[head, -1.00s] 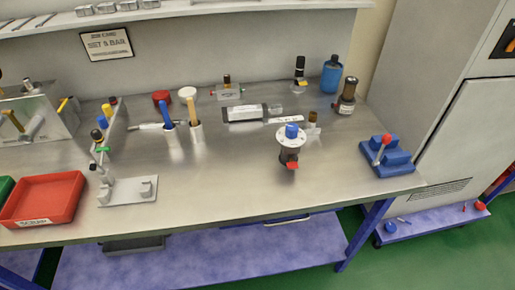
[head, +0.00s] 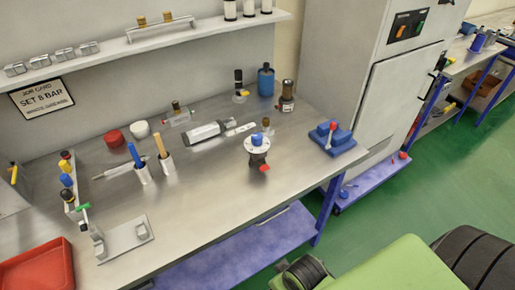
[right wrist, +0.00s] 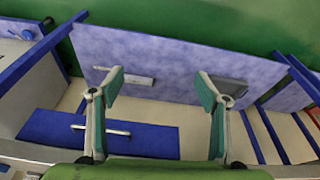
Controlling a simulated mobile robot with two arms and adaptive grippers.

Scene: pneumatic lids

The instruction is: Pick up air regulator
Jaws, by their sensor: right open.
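The air regulator (head: 258,146) stands upright on the steel bench, right of centre in the head view. It has a blue knob on top, a pale round collar, a dark body and a red part low at its front. Nothing touches it. My right gripper (right wrist: 160,88) is open and empty in the right wrist view, with its two green-padded fingers wide apart. That view shows the bench's lower shelf and a blue drawer front, not the regulator. My left gripper is in neither current view.
A blue fixture with a red-tipped lever (head: 334,138) stands right of the regulator. Behind are a small brass-topped fitting (head: 266,127), a white-and-black cylinder (head: 204,132) and a blue bottle (head: 265,80). The bench in front of the regulator (head: 230,195) is bare.

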